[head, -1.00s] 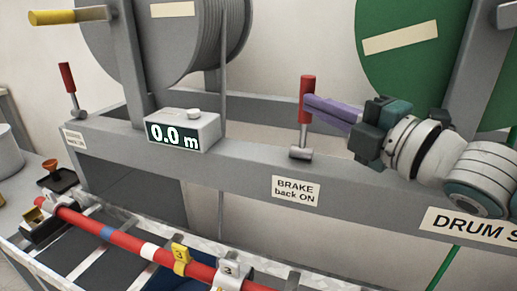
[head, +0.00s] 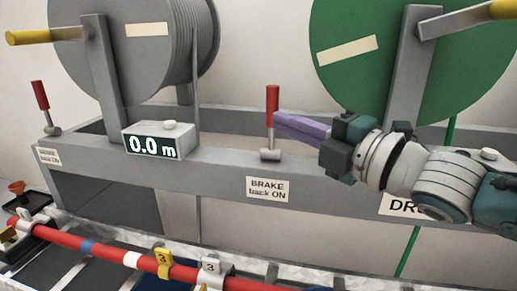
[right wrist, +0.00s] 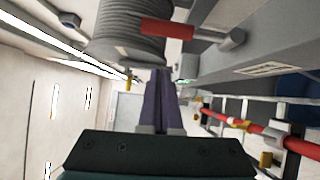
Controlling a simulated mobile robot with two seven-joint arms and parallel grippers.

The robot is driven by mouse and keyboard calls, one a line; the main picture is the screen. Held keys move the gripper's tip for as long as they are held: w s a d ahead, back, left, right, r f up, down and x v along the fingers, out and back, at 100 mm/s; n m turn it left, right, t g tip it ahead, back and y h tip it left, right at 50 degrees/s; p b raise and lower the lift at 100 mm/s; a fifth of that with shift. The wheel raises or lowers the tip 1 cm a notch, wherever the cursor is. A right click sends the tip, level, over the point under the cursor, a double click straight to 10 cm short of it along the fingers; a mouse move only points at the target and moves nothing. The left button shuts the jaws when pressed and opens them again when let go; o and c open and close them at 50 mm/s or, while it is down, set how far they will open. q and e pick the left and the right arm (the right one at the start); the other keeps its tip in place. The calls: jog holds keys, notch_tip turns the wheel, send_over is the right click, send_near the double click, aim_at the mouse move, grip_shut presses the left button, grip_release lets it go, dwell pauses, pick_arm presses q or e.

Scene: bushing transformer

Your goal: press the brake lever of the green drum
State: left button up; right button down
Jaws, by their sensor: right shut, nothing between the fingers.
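The green drum (head: 400,55) stands at the upper right of the head view. Its brake lever (head: 271,108), a red handle on a grey pivot, stands upright on the grey frame above a "BRAKE back ON" label. The red handle also shows in the right wrist view (right wrist: 166,29). My right gripper (head: 278,123) is shut and empty. Its purple fingers point left, with their tips beside the lower handle in the head view; I cannot tell whether they touch it. The fingers also show in the right wrist view (right wrist: 161,100). My left gripper is not in view.
A grey cable drum (head: 150,50) stands at the left, with another red lever (head: 40,97) below it. A counter box (head: 155,142) reading 0.0 m sits on the grey frame (head: 215,170). A red cable (head: 115,252) with numbered clips runs along the front.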

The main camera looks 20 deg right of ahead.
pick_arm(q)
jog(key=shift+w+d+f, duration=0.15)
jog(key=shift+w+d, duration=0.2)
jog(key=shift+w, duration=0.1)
pick_arm(e)
jog(key=v, duration=0.8)
jog(key=shift+s+d+r, duration=0.2)
jog(key=shift+d, duration=0.25)
jog(key=s+a+f+m+g+h+p, duration=0.25)
jog(key=s+f+m+g+h, duration=0.5)
jog(key=m, duration=0.75)
jog(key=s+a+m+g+p, duration=0.2)
jog(key=s+m+g+p, duration=0.3)
jog(key=s, duration=0.9)
pick_arm(q)
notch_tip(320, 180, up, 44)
jog(key=p, duration=3.5)
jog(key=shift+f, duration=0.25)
pick_arm(e)
notch_tip(320, 180, up, 36)
jog(key=m, duration=0.1)
jog(key=shift+r+g+y, duration=0.2)
jog(key=shift+g+y, duration=0.25)
